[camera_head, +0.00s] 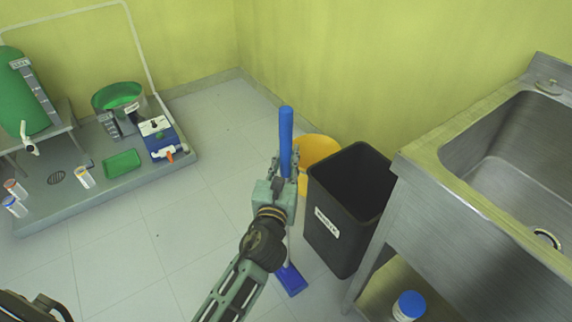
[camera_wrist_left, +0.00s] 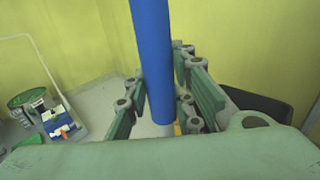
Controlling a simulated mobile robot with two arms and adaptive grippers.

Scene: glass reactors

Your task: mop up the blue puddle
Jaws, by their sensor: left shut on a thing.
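A mop with a blue handle (camera_head: 286,140) stands nearly upright in front of a yellow bucket (camera_head: 318,150). Its blue head (camera_head: 291,280) shows low down, near the floor; I cannot tell whether it touches the floor. My left gripper (camera_head: 282,172) is shut on the handle below its top end. In the left wrist view the blue handle (camera_wrist_left: 152,60) runs between the fingers of the left gripper (camera_wrist_left: 155,105). I see no blue puddle in these frames.
A black waste bin (camera_head: 340,225) stands just right of the mop, beside a steel sink (camera_head: 470,200). A blue-capped container (camera_head: 409,305) is on the shelf below. At the left a grey tray platform (camera_head: 110,190) holds a green tank (camera_head: 22,90) and small bottles. Tiled floor between is clear.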

